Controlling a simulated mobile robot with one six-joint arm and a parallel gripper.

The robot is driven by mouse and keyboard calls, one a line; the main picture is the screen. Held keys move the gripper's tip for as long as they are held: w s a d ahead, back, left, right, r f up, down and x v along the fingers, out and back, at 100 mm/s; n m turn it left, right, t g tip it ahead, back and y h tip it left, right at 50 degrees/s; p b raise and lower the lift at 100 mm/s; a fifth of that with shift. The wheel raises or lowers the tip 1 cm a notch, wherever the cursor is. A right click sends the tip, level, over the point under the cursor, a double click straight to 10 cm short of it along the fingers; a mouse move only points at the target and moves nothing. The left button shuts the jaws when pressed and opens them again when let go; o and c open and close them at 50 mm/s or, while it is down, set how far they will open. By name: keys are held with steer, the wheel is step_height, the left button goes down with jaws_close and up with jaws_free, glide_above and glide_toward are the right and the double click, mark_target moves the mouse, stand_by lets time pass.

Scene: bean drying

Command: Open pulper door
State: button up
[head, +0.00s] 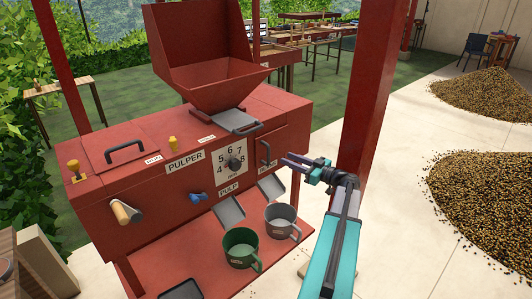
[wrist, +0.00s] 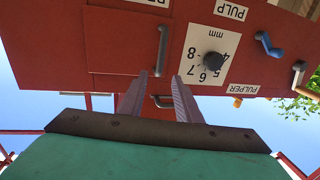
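The pulper (head: 118,216) is a red machine with a hopper on top. Its door (head: 282,142) is the panel at the right end of the front and looks flush and shut. A dark upright handle (head: 265,153) sits on the door, right of the numbered dial. In the wrist view, which is upside down, the handle (wrist: 162,48) lies just beyond and between my fingertips. My gripper (head: 286,158) is open and empty, a little to the right of the handle. It also shows in the wrist view (wrist: 161,76). I see no contact with the handle.
The dial (head: 235,163) is close left of the handle. Two grey chutes hang below, over a green mug (head: 240,247) and a grey mug (head: 281,222). A red post (head: 368,85) stands just behind my arm. Bean piles (head: 485,195) lie on the floor at right.

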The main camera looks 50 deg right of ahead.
steer(key=p, duration=0.2)
glide_above(268, 164)
steer(key=shift+w+d, duration=0.3)
steer(key=shift+d, duration=0.05)
steer(key=shift+c, duration=0.4)
jaws_close()
